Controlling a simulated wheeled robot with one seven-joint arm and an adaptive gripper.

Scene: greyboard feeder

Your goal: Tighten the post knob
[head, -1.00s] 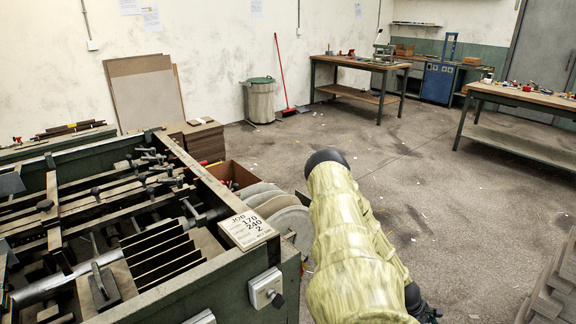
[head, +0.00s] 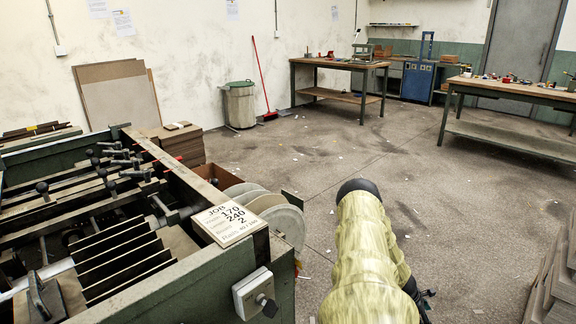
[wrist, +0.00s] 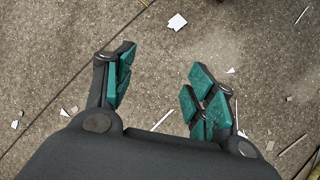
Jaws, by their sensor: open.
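The green greyboard feeder machine (head: 180,283) stands at the left in the head view. Several dark knobs on posts and rods (head: 115,152) show on its top; I cannot tell which one is the post knob.
A job card (head: 229,224) lies on the machine's corner, above a switch box (head: 254,293). Round discs (head: 285,225) stick out at its side. Workbenches (head: 338,65) stand at the back and right. Stacked boards (head: 556,270) edge the right. The middle floor is open, with paper scraps.

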